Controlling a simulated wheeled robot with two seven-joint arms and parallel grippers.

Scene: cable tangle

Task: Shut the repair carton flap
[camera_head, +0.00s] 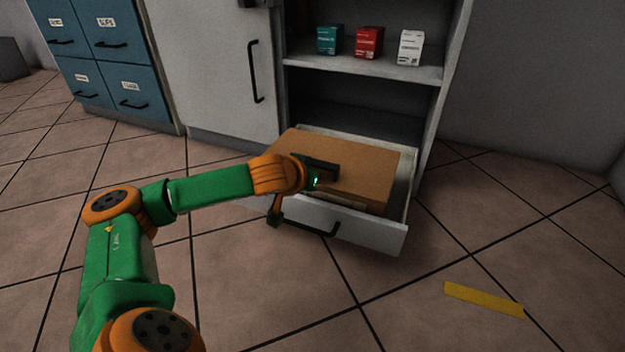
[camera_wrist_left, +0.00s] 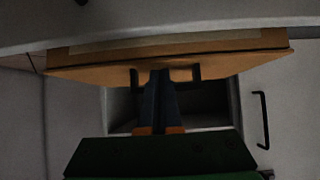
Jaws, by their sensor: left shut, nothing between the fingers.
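The brown repair carton (camera_head: 345,198) sits in the pulled-out white drawer. Its flap (camera_head: 365,168) is a broad brown panel lying nearly flat over the top; I cannot tell whether it is fully down. In the left wrist view the flap (camera_wrist_left: 225,64) crosses the upper part of the picture. My left gripper (camera_head: 330,175) is shut and empty, over the flap's left-front part. In the left wrist view its fingertips (camera_wrist_left: 160,73) are at the flap, seemingly against it. The arm and hand hide the flap's left part. My right gripper is not in view.
The drawer (camera_head: 385,235) is open below a cabinet shelf (camera_head: 345,66) with a teal box (camera_head: 329,40), a red box (camera_head: 368,42) and a white box (camera_head: 410,47). Blue file drawers (camera_head: 127,50) stand left. A yellow strip (camera_head: 483,299) lies on clear floor at right.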

